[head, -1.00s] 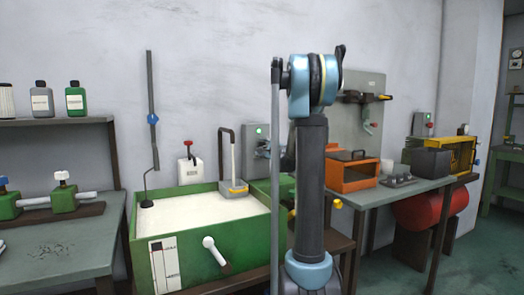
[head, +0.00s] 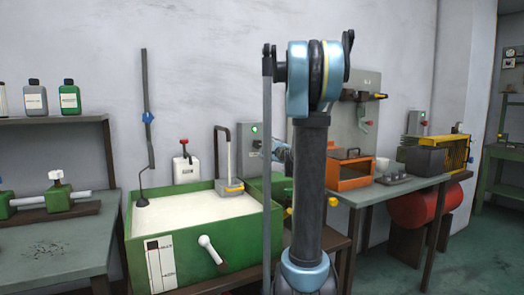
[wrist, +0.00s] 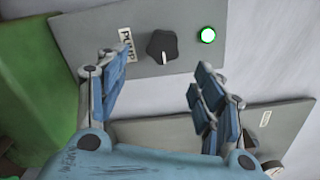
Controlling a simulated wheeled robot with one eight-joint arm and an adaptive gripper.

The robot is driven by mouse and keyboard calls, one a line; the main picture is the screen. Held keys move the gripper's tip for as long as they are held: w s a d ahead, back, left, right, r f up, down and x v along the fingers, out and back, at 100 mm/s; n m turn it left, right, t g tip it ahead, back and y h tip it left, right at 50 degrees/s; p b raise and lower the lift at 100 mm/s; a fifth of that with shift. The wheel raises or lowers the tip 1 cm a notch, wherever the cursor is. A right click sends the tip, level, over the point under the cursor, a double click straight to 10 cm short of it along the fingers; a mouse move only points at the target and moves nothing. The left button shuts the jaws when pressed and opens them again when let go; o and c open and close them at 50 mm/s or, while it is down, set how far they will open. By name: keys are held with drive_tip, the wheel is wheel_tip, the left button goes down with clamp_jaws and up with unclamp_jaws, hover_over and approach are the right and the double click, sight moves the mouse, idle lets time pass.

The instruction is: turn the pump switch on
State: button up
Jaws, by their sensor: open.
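The pump switch is a black rotary knob (wrist: 162,47) on a grey panel (wrist: 75,30) in the wrist view. A label reading PUMP is beside it on the left, and a lit green lamp (wrist: 208,35) is on its right. My gripper (wrist: 161,72) is open and empty. Its two blue fingers are spread to either side below the knob in the picture, apart from it. In the head view the panel (head: 245,142) with its green lamp is on the wall behind the green tank; my arm hides part of it, and the knob cannot be made out.
A second grey panel (wrist: 240,125) with a dark knob is at the lower right of the wrist view. The green tank (head: 210,262) with a bent pipe stands below the pump panel. An orange box (head: 350,173) stands on a table to the right.

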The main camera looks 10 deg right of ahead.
drive_tip(key=shift+v, duration=1.4)
drive_tip(key=s+d+f+n+g+h, duration=0.2)
drive_tip(key=s+f+n+g, duration=0.25)
drive_tip(key=s, duration=0.75)
drive_tip(key=s+d+f+n+g+h, duration=0.15)
drive_tip(key=s+f+n+g, duration=0.35)
drive_tip(key=s, duration=0.7)
drive_tip(key=s+d+f+n+g+h, duration=0.1)
drive_tip(key=s+f+n+g+h, duration=0.4)
drive_tip(key=s, duration=0.8)
drive_tip(key=s+a+f+n+y, duration=0.1)
drive_tip(key=s+a+f+n, duration=0.1)
drive_tip(key=s+a+f, duration=0.2)
drive_tip(key=s+a+f+n+y, duration=0.2)
drive_tip(key=s+a+f, duration=0.2)
drive_tip(key=f, duration=0.5)
drive_tip(key=shift+s+a+f, duration=0.35)
drive_tip(key=shift+s, duration=0.1)
drive_tip(key=shift+n+g, duration=0.25)
